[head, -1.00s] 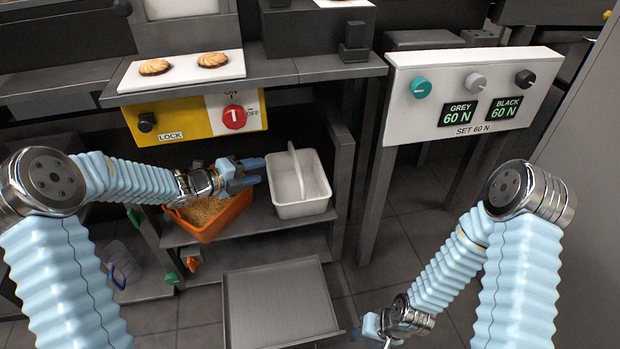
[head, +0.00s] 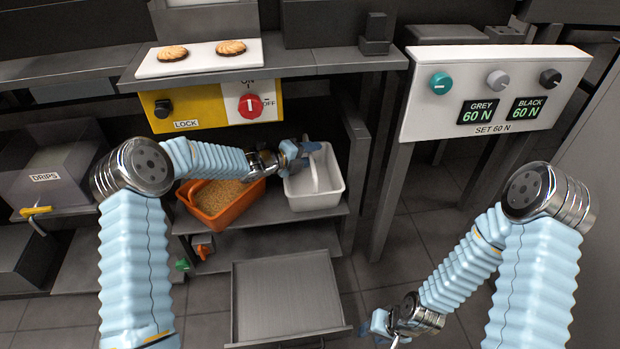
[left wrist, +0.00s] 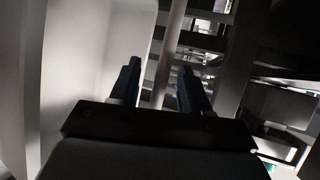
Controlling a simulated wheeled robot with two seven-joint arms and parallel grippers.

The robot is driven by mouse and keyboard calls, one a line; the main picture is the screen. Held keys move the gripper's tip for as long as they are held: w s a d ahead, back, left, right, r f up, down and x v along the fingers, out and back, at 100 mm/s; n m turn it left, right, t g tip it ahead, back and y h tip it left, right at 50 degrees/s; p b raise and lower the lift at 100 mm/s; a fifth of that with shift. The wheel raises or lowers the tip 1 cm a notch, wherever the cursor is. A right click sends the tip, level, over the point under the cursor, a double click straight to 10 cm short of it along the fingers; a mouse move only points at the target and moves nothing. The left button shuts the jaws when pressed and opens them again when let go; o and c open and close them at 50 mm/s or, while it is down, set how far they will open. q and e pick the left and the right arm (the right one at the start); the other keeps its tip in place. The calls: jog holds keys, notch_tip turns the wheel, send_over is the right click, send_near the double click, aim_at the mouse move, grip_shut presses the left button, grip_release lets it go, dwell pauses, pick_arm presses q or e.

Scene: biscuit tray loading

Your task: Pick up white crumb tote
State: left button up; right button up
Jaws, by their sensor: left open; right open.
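The white crumb tote (head: 318,201) stands on the shelf under the counter, its upright handle crossing over its middle. My left gripper (head: 303,152) is open at the top of the handle, over the tote's back left part. In the left wrist view, the handle bar (left wrist: 169,60) shows between the two open fingers (left wrist: 158,85), with the tote's pale wall (left wrist: 90,70) at the left. I cannot tell whether a finger touches the bar. My right gripper (head: 382,328) is open and empty, low at the bottom right.
An orange bin (head: 226,215) of crumbs stands close left of the tote. The counter with a yellow lock panel (head: 208,108) overhangs the shelf. A grey metal tray (head: 287,300) sits lower in front. The dial panel (head: 493,95) stands at the right.

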pick_arm(q)
jog(key=shift+c, duration=0.4)
grip_shut()
jog(key=shift+r, duration=0.1)
